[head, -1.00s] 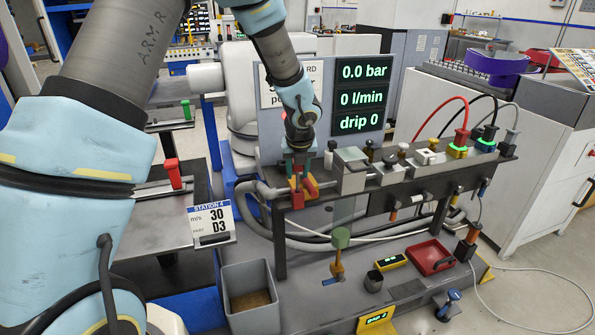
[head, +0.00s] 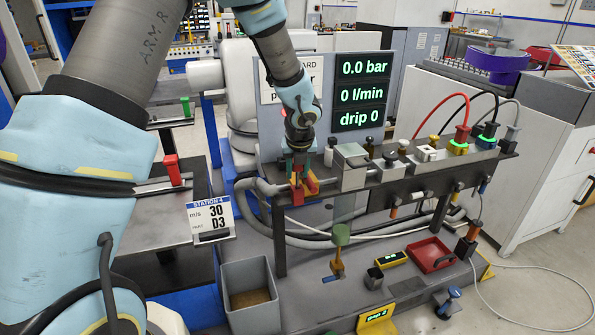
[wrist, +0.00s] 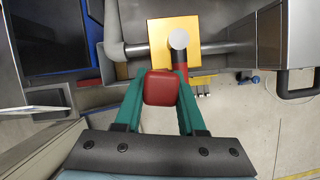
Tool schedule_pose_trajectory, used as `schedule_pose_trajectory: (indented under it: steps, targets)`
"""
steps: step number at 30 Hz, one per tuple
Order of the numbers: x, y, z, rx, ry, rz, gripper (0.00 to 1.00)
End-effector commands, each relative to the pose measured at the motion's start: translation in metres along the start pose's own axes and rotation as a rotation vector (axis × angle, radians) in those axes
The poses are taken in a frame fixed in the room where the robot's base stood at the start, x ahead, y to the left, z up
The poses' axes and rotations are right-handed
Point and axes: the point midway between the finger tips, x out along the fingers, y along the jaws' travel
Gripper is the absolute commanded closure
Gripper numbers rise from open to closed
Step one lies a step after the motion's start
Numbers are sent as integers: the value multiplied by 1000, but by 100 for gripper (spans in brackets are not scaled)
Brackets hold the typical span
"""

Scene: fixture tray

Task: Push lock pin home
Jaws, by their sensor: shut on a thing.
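My gripper (head: 299,168) is at the left end of the dark raised rail, pointing down at a yellow block (head: 296,192) with a red part (head: 311,185) beside it. In the wrist view, the green fingers (wrist: 162,92) are shut on a red block-shaped handle (wrist: 162,87). Just beyond it is the yellow block (wrist: 160,60), with a round grey head (wrist: 179,39) over it and a grey bar running across. A red shaft shows below the grey head. I cannot tell which of these parts is the lock pin or how deep it sits.
A grey clamp block (head: 352,168) and several knobs stand on the rail to the right. The display (head: 362,92) behind reads 0.0 bar, 0 l/min, drip 0. Below are a grey bin (head: 250,300), a green-topped post (head: 341,235) and a red tray (head: 431,257).

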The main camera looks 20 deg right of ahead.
Motion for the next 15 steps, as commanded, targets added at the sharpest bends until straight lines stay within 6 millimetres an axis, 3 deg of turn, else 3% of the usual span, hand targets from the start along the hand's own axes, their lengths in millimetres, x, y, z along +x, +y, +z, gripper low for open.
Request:
schedule_pose_trajectory:
  steps: [5, 6, 15]
  targets:
    - [0, 0, 0, 0, 0, 0, 100]
    - [0, 0, 0, 0, 0, 0, 58]
    - [0, -1, 0, 1, 0, -2, 26]
